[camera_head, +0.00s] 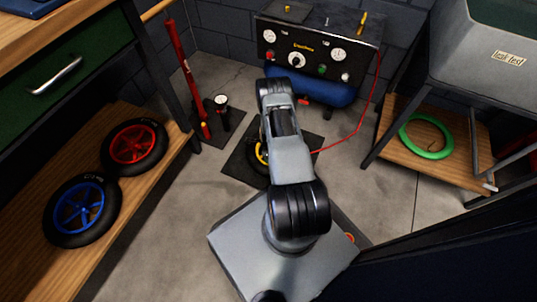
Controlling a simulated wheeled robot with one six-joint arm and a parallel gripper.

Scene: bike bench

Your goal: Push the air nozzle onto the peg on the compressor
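The compressor (310,52) stands against the back wall, with a black front panel of gauges and knobs and a blue tank (318,88) below. A small yellow upright piece (362,22) stands at the right of its top; I cannot tell if it is the peg. A thin red hose (372,105) runs down from the compressor's right side and along the floor, then passes behind my arm. I cannot make out the air nozzle; the hose's far end is hidden there. My gripper is hidden behind my own arm links, so what it holds does not show.
A yellow-rimmed wheel (261,156) lies on a dark floor mat (240,168), partly behind my arm. A red floor pump (186,80) stands left. A wooden shelf (125,215) holds red and blue wheels. A green tyre (424,150) lies on the right shelf. Floor right of the mat is clear.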

